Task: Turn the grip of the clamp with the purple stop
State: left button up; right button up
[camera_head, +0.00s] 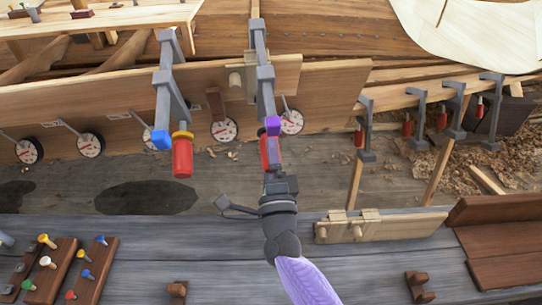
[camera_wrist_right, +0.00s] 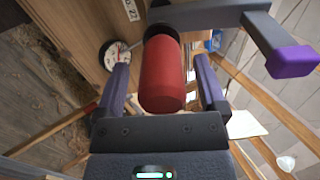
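The clamp with the purple stop (camera_head: 273,126) hangs on the plank at centre, its grey bar running up the picture. In the right wrist view the purple stop (camera_wrist_right: 290,62) is at the upper right. Its red grip (camera_wrist_right: 162,75) sits between the fingers of my right gripper (camera_wrist_right: 165,88), with a gap visible on each side. The right gripper is open around the grip, not visibly touching it. In the head view the right gripper (camera_head: 272,166) partly hides the red grip (camera_head: 265,148). My left gripper is not in view.
A clamp with a blue stop (camera_head: 161,140) and red grip (camera_head: 182,158) hangs to the left. Several round dials (camera_head: 224,130) line the plank. More clamps (camera_head: 417,120) hang at right. A grey bench (camera_head: 190,250) in front holds pegged wooden blocks (camera_head: 95,270) and a board (camera_head: 400,226).

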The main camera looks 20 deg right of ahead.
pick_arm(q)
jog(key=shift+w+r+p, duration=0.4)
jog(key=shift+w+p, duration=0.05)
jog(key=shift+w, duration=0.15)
pick_arm(e)
jog(key=v, duration=1)
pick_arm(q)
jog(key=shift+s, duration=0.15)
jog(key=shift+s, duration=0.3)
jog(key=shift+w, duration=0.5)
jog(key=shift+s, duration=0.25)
